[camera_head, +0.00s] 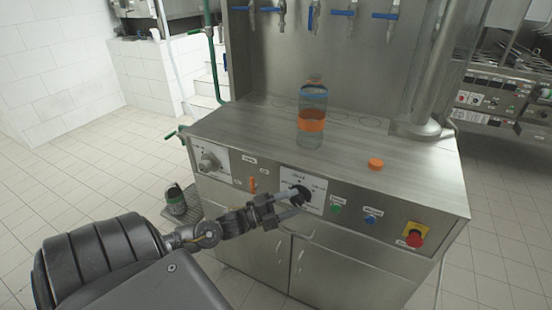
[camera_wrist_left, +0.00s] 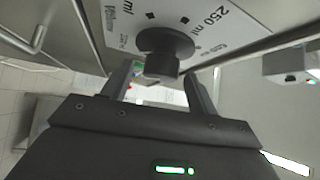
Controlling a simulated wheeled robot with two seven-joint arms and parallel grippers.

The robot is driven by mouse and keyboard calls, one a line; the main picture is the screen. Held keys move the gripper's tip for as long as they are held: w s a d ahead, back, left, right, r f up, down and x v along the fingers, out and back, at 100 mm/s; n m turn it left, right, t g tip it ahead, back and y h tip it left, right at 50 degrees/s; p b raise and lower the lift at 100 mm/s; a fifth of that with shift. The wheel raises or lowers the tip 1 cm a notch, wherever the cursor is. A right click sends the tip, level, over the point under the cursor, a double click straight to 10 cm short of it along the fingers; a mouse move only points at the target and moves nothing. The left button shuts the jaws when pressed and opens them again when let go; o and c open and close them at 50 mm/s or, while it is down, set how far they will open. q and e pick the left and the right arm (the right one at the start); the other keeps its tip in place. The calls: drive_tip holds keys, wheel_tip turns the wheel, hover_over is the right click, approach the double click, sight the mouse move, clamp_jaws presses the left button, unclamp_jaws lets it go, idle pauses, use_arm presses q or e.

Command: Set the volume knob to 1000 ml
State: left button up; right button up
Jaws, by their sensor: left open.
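The volume knob (camera_head: 302,195) is a dark round knob on a white dial plate (camera_head: 318,186) on the machine's front panel. In the left wrist view the knob (camera_wrist_left: 163,52) has a wide base and a narrower grip, with "250 ml" printed beside it. I cannot tell its exact setting. My left gripper (camera_head: 289,204) is at the knob, its fingers pointing at the panel. In the left wrist view the open gripper (camera_wrist_left: 160,84) has one finger on each side of the knob's end, with gaps visible. My right gripper is out of view.
A bottle (camera_head: 312,116) with an orange band stands on the steel counter (camera_head: 240,126), near an orange cap (camera_head: 375,164). Green (camera_head: 336,209) and blue (camera_head: 370,219) buttons and a red stop button (camera_head: 413,238) lie right of the knob. Another dial (camera_head: 209,161) is left.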

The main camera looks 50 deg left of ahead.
use_arm(q)
drive_tip(key=b+v, duration=0.1)
drive_tip(key=v, duration=0.7)
drive_tip(key=shift+s+a, duration=0.2)
drive_tip(key=shift+s, duration=0.15)
drive_tip(key=shift+f, duration=0.1)
drive_tip(key=s+a+f+n+g+y, duration=0.2)
drive_tip(key=s+a+f+n+y, duration=0.25)
drive_tip(key=f, duration=0.55)
drive_tip(key=s+a+f+n+g+y, duration=0.1)
drive_tip(key=a+f+n+g+y, duration=0.3)
drive_tip(key=a+f, duration=0.5)
drive_tip(key=s+d+f+n+g+y, duration=0.1)
drive_tip(key=s+f+n+g, duration=0.15)
drive_tip(key=s+f, duration=0.5)
drive_tip(key=s+d+f+n+g+y, duration=0.1)
drive_tip(key=s+f+n, duration=0.3)
drive_tip(key=f, duration=0.6)
drive_tip(key=s+d+f+n+g, duration=0.2)
drive_tip(key=s+d+f+g, duration=0.1)
drive_tip(key=s+d+f, duration=0.5)
drive_tip(key=s+d+f+n+g, duration=0.1)
drive_tip(key=s+d+f+g, duration=0.4)
drive_tip(key=s, duration=0.5)
drive_tip(key=d+f+h, duration=0.2)
drive_tip(key=d+f, duration=0.1)
drive_tip(key=d, duration=1)
drive_tip(key=shift+w+d+f+n+t+p, duration=0.2)
drive_tip(key=shift+d+n+t+p, duration=0.05)
drive_tip(key=shift+n+t+p, duration=0.2)
